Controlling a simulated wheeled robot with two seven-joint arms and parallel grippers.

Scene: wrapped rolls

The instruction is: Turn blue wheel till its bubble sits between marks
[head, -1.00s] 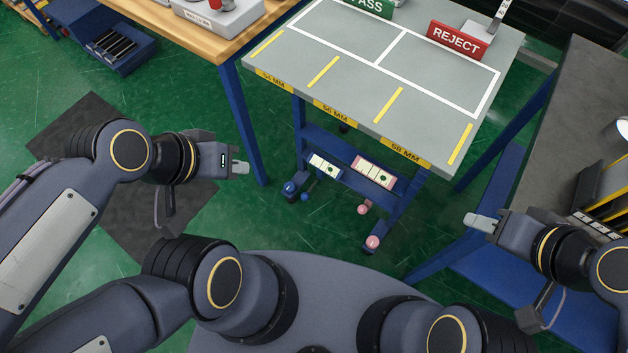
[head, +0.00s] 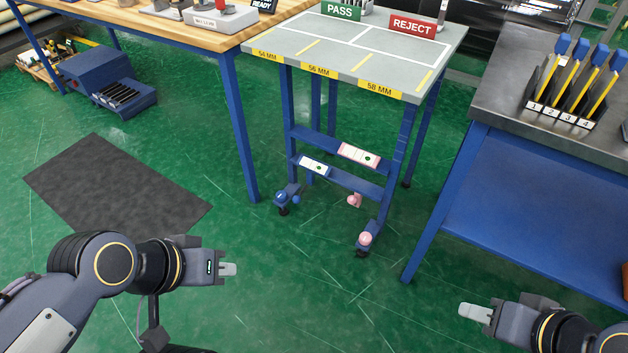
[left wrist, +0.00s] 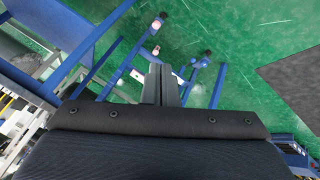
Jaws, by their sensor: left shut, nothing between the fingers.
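The blue wheel (head: 281,198) is a small round knob at the foot of the grey-topped table's left front leg, with a smaller blue knob (head: 296,200) beside it. A white level with blue ends (head: 313,167) lies on the table's lower crossbar and has a green spot right of its middle. Its bubble and marks are too small to read. My left gripper (head: 230,269) is shut and empty, left of and nearer than the wheel, clear of it. Its fingers show in the left wrist view (left wrist: 161,84). My right gripper (head: 472,312) is at lower right, away from the table; its jaw gap is unclear.
Pink knobs (head: 365,239) sit at the right foot, and a pink-ended level (head: 359,155) lies on the upper crossbar. A wooden bench (head: 190,38) stands left, a dark-topped bench (head: 490,105) right. A dark mat (head: 115,190) lies left. The floor before the table is open.

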